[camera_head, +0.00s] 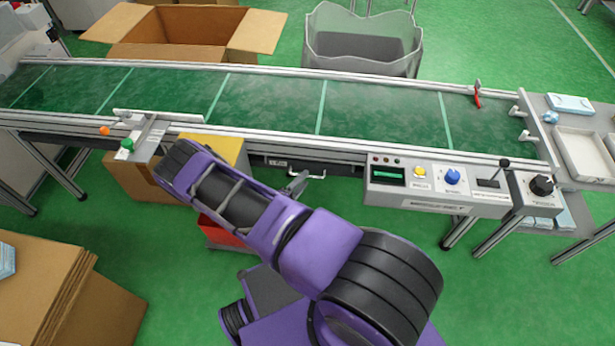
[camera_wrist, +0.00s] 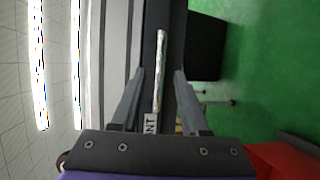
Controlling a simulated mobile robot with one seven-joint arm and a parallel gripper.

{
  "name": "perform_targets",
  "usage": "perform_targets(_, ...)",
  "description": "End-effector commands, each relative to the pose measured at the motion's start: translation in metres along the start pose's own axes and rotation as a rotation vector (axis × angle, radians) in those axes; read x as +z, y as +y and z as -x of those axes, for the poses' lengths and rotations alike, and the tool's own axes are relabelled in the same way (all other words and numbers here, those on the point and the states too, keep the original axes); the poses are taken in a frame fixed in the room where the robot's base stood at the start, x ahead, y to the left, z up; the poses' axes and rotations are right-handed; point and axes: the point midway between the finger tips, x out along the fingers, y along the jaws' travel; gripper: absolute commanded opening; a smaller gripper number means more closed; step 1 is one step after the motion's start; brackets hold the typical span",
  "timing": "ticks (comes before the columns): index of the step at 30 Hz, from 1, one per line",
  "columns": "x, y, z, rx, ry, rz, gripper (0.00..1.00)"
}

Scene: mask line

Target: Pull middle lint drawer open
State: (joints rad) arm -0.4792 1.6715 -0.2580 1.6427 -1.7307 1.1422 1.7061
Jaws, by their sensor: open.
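The lint drawer (camera_head: 340,166) is a dark front under the near rail of the green conveyor. It has a pale bar handle (camera_head: 308,176) and a small white label (camera_head: 277,162). In the wrist view the handle (camera_wrist: 161,60) runs lengthwise between the two fingers, with a label reading "NT" (camera_wrist: 150,124) near its lower end. My gripper (camera_wrist: 159,73) is open and its fingers stand either side of the handle, apart from it. In the head view my gripper (camera_head: 298,185) is at the handle's left end, partly hidden by my arm. The drawer looks shut.
A control panel (camera_head: 425,200) juts out right of the drawer. A red bin (camera_head: 222,232) and a yellow-topped box (camera_head: 228,150) are left of my gripper, partly behind my arm. Cardboard (camera_head: 40,285) stands at the lower left. Green floor is clear below the panel.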

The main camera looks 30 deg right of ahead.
Motion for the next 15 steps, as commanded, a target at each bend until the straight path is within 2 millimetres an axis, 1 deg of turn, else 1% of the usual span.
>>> perform_targets(1, 0.001, -0.001, -0.009, 0.001, -0.003, -0.001, 0.45)
perform_targets(6, 0.0, -0.001, -0.028, 0.0, -0.001, -0.001, 0.45)
perform_targets(10, 0.0, 0.0, -0.034, 0.0, 0.0, 0.0, 0.45)
perform_targets(15, 0.0, 0.0, -0.035, 0.0, 0.0, 0.001, 0.45)
